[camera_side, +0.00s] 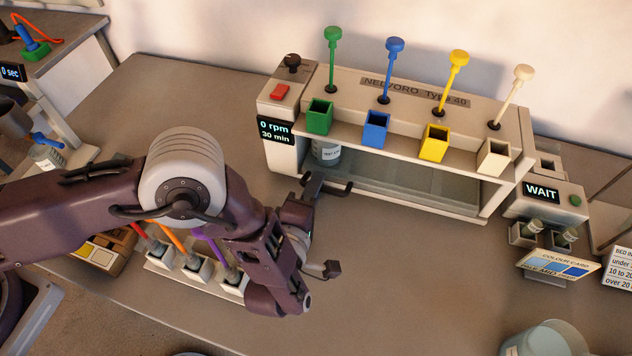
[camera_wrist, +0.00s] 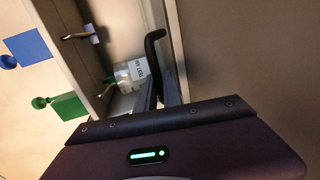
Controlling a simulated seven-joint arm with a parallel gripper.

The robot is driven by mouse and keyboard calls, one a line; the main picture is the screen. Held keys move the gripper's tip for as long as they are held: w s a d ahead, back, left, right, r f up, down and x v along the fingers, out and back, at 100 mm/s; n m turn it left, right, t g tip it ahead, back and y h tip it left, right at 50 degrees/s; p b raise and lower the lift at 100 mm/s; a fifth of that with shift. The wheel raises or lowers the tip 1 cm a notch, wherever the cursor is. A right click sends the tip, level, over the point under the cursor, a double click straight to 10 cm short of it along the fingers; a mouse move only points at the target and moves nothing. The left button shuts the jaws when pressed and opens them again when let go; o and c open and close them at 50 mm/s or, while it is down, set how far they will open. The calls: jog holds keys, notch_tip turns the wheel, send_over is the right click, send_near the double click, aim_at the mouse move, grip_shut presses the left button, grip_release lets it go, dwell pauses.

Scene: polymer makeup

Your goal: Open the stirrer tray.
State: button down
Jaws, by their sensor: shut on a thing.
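The stirrer (camera_side: 400,130) is a cream bench unit with a low open bay along its front. The stirrer tray's dark handle (camera_side: 340,188) sticks out at the left of the bay's front edge. It also shows in the wrist view as a black curved bar (camera_wrist: 154,42). My gripper (camera_side: 311,186) is shut on the handle near its left end. Its fingers (camera_wrist: 158,92) also show in the wrist view, partly hiding the handle. A white-labelled jar (camera_side: 326,151) stands inside the bay at the left. I cannot clearly tell how far out the tray is.
Green, blue, yellow and cream cups (camera_side: 376,129) line the stirrer's upper ledge, with matching rods behind. A red switch (camera_side: 280,91) and a "0 rpm, 30 min" display (camera_side: 275,130) are at its left. A "WAIT" unit (camera_side: 541,191) stands right.

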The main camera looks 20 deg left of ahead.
jog(key=v, duration=0.4)
jog(key=f+v, duration=0.1)
jog(key=v, duration=0.3)
jog(key=f+v, duration=0.1)
jog(key=v, duration=0.3)
jog(key=shift+s+f, duration=0.3)
jog(key=shift+s, duration=0.1)
jog(key=c, duration=1.5)
grip_release()
jog(key=v, duration=0.4)
jog(key=shift+s, duration=0.35)
notch_tip(320, 180, up, 7)
jog(key=shift+r, duration=0.2)
